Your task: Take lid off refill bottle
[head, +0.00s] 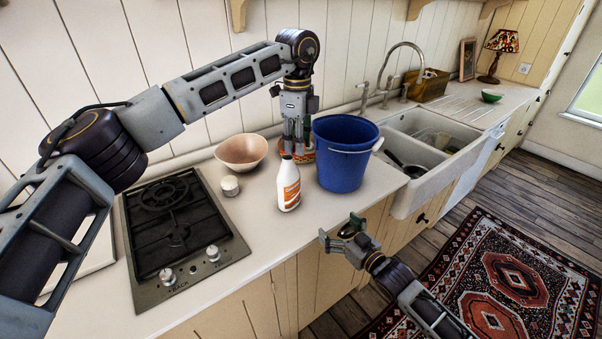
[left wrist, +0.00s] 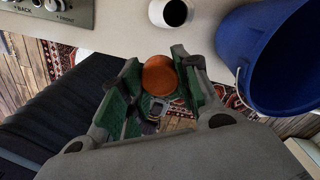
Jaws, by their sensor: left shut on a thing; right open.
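The refill bottle (head: 289,187), white with an orange label, stands upright on the counter between the hob and the blue bucket. My left gripper (head: 298,150) points down just behind its top in the head view. In the left wrist view, its green-padded fingers (left wrist: 160,85) are shut on a round orange piece (left wrist: 160,74) that looks like a lid. I cannot tell from here whether this piece touches the bottle. My right gripper (head: 343,238) is open and empty in front of the counter edge, low and to the right of the bottle.
The blue bucket (head: 343,165) stands close to the right of the bottle. A small white pot (head: 230,186) and a pinkish bowl (head: 241,150) stand to the left, beside the black hob (head: 175,225). The sink (head: 432,150) is further right.

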